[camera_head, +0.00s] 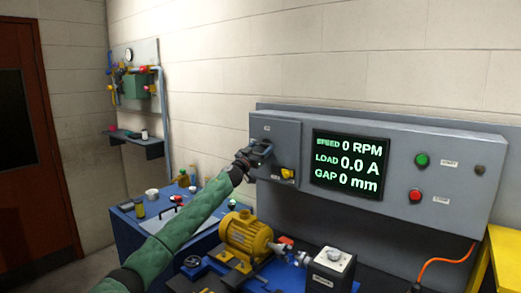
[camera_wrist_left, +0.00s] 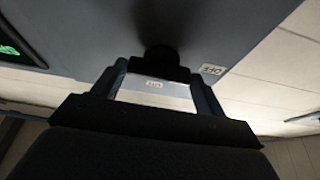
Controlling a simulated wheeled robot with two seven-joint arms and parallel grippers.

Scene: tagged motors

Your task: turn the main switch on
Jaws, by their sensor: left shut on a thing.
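The main switch (camera_head: 264,150) is on a grey box at the left end of the control panel. My left arm reaches up to it in the head view, with the left gripper (camera_head: 250,158) at its front. In the left wrist view the left gripper (camera_wrist_left: 157,82) is shut on the dark switch handle (camera_wrist_left: 160,58), one finger on each side. A small label (camera_wrist_left: 211,69) on the grey face appears to read OFF. The handle's exact angle is hard to tell, as the gripper covers much of it. My right gripper is not in view.
The display (camera_head: 349,165) shows 0 RPM, 0.0 A and 0 mm. A green button (camera_head: 422,160) and a red button (camera_head: 415,195) sit to its right. A yellow motor (camera_head: 245,235) stands on the bench below my arm. A blue cart (camera_head: 126,228) stands at left.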

